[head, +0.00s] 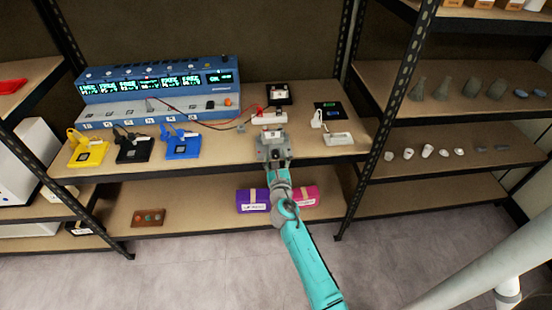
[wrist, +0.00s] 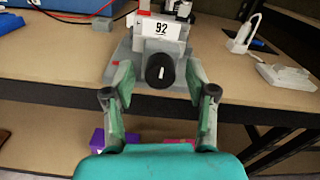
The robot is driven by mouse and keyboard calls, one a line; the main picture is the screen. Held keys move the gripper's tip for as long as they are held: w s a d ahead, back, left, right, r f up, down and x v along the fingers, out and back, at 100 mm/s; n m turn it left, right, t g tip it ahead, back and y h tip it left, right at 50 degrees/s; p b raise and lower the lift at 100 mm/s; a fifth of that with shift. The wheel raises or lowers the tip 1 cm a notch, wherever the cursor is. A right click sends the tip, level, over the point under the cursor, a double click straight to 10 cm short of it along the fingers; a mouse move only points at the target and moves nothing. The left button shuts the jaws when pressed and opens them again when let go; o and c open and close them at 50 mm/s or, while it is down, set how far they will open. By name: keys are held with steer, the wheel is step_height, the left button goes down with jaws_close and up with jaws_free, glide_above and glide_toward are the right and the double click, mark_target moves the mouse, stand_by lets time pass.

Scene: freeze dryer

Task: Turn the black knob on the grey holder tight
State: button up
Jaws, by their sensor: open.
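The grey holder (head: 272,141) stands at the front edge of the middle shelf board. In the wrist view the holder (wrist: 120,65) carries a white label reading 92. The black knob (wrist: 160,71) sticks out from its front, below the label, with a white mark standing nearly upright on its face. My gripper (wrist: 158,76) is open, with one finger on each side of the knob and a visible gap on both sides. In the head view my gripper (head: 279,172) reaches the holder's front from below, and I cannot make out the knob there.
A blue multi-display unit (head: 155,92) stands at the back left. Yellow (head: 88,153), black (head: 133,149) and blue (head: 183,146) pads lie left of the holder. A white device (head: 338,139) lies to the right. Purple (head: 252,201) and magenta (head: 305,197) packs lie on the lower board.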

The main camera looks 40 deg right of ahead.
jaws_close()
steer(key=shift+m, duration=0.3)
steer(key=shift+m, duration=2.7)
jaws_free()
